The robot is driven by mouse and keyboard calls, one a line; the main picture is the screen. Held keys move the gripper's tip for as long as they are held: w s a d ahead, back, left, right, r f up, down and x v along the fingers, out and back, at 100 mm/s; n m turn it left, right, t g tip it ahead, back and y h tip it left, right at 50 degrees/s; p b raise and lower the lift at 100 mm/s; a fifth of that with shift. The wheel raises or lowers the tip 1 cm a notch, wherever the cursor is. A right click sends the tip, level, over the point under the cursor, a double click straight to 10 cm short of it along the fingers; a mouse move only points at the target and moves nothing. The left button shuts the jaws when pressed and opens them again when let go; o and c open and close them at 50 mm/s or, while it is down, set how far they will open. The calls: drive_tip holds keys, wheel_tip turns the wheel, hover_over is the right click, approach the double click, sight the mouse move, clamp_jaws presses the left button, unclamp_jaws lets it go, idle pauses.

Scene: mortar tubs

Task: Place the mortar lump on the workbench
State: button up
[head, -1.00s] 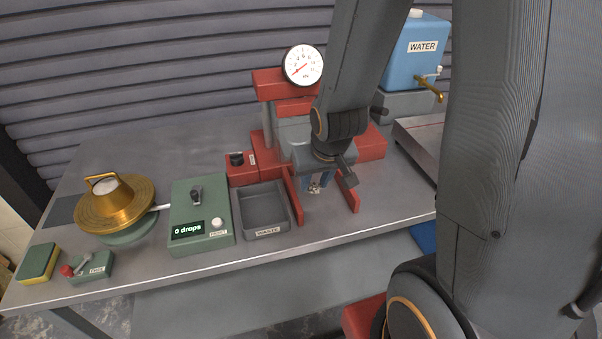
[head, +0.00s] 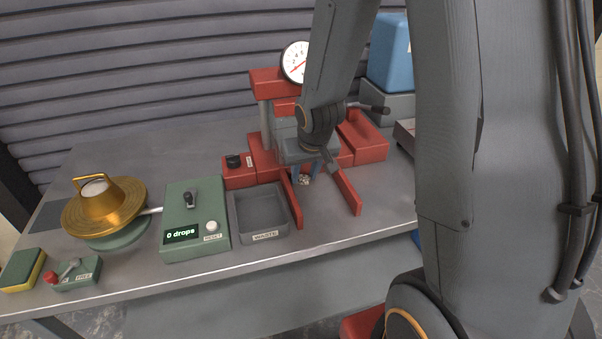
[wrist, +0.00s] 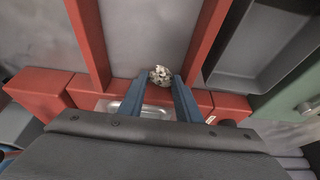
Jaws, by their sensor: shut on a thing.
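The mortar lump (wrist: 160,76) is a small, rough, pale grey-white piece between the blue fingertips of my gripper (wrist: 158,82) in the wrist view. My gripper is shut on it. In the head view the lump (head: 304,180) shows small below my gripper (head: 305,172), between the two red front legs of the press. The grey workbench (head: 330,222) lies beneath. I cannot tell how far the lump is above the bench top, or whether it touches it.
The red press (head: 265,85) with a gauge stands behind my gripper. Its red legs (head: 346,190) flank it. A grey waste tray (head: 264,237) is at the left, beside a green drop counter (head: 183,245) and brass flow table (head: 104,208). Bare bench lies between the legs.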

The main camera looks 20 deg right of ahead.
drive_tip(key=shift+w+d+f, duration=0.1)
drive_tip(key=shift+w+f, duration=0.5)
drive_tip(key=shift+w, duration=0.25)
drive_tip(key=shift+w+f, duration=0.6)
drive_tip(key=shift+w, duration=0.2)
drive_tip(key=shift+f+b, duration=0.15)
drive_tip(key=shift+b, duration=0.15)
drive_tip(key=o, duration=0.7)
drive_tip(key=shift+o, duration=0.9)
